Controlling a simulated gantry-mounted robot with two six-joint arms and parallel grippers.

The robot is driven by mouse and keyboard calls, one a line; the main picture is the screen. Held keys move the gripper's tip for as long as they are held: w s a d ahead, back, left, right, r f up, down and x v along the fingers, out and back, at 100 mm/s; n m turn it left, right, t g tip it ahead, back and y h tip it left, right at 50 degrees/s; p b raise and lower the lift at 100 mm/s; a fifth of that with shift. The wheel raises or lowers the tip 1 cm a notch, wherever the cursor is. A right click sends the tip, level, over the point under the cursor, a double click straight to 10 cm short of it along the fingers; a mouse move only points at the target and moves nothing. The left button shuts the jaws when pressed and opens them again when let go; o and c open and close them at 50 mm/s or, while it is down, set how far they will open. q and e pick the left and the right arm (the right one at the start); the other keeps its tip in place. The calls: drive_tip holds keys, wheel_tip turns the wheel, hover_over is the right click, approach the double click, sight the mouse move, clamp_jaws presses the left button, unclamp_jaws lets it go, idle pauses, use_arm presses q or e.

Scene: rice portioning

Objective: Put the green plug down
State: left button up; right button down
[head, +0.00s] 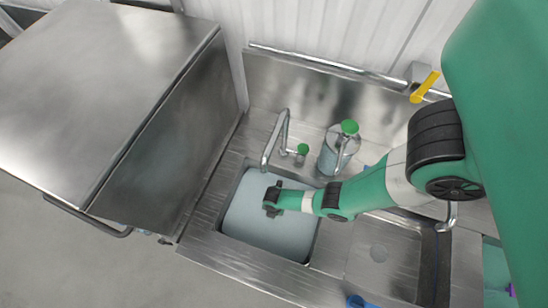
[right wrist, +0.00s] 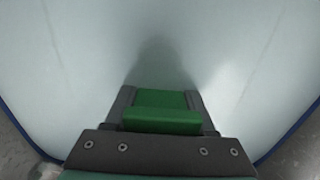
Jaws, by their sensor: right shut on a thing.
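My right gripper (head: 271,199) is over the left sink basin (head: 240,222), reached by my green arm from the right. In the right wrist view the gripper (right wrist: 162,100) points at a pale, smooth surface. It is shut on the green plug (right wrist: 162,112), which sits between its two dark fingers. The plug is not clearly visible in the head view. A dark shadow lies on the pale surface just beyond the fingertips. I cannot tell whether the plug touches that surface. My left gripper is in neither view.
A curved metal tap (head: 275,140) with a green knob (head: 303,149) stands behind the basin. A clear container (head: 334,155) with a green top (head: 349,127) is right of it. A blue object (head: 357,301) is at the front edge. A large steel cabinet (head: 95,80) stands left.

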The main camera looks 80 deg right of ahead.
wheel_tip(320, 180, up, 7)
drive_tip(key=p, duration=0.5)
drive_tip(key=shift+r+p, duration=0.15)
drive_tip(key=shift+p, duration=0.15)
drive_tip(key=shift+w, duration=0.1)
